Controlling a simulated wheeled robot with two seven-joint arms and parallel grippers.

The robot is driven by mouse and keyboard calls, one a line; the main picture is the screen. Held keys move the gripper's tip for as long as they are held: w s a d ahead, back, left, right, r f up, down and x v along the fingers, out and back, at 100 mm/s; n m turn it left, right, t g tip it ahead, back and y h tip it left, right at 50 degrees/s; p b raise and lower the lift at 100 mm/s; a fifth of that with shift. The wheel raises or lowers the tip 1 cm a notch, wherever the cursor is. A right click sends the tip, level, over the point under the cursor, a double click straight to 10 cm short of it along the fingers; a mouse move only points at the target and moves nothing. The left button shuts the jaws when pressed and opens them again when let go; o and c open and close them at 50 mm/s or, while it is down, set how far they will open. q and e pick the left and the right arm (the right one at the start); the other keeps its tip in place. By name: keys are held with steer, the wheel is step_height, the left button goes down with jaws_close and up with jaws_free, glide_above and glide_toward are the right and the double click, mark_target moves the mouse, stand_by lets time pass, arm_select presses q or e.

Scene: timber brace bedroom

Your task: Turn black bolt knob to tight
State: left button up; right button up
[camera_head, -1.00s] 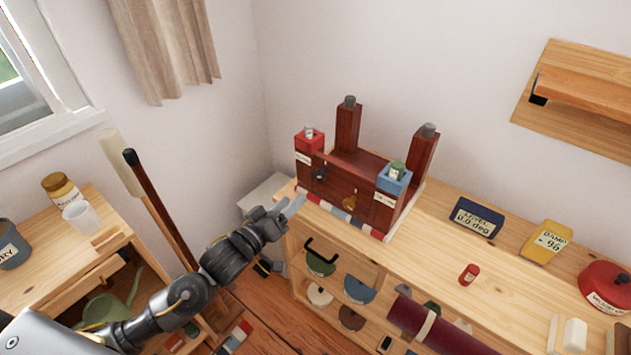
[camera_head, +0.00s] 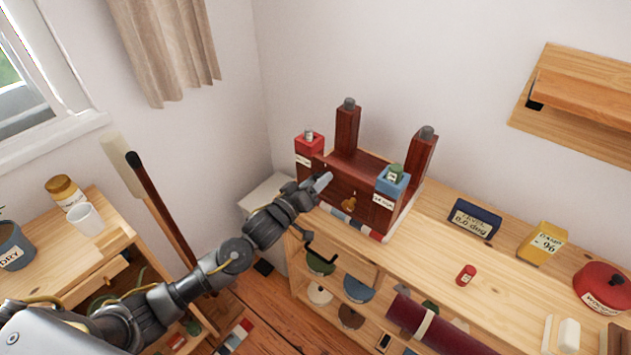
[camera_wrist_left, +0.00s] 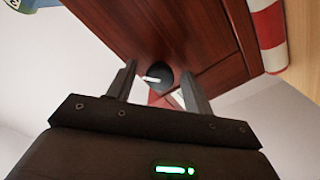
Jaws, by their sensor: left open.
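The black bolt knob (camera_wrist_left: 159,76) shows in the left wrist view as a dark round knob with a white mark, on the face of the dark red timber frame (camera_wrist_left: 205,35). My left gripper (camera_wrist_left: 158,88) is open, with its two fingers on either side of the knob in that view; I cannot tell whether they touch it. In the head view my left gripper (camera_head: 320,183) is in front of the left part of the timber frame (camera_head: 347,130) and hides the black knob. A brass-coloured knob (camera_head: 349,203) sits further right on the same frame. My right gripper is not in view.
The frame stands on a wooden shelf unit (camera_head: 425,235). A red block (camera_head: 309,146) and a blue block (camera_head: 392,182) sit at its corners. A level display (camera_head: 474,218) and yellow damp meter (camera_head: 542,243) stand to the right.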

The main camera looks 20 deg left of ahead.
arm_select(q)
steer(key=shift+c, duration=0.2)
steer(key=c, duration=0.9)
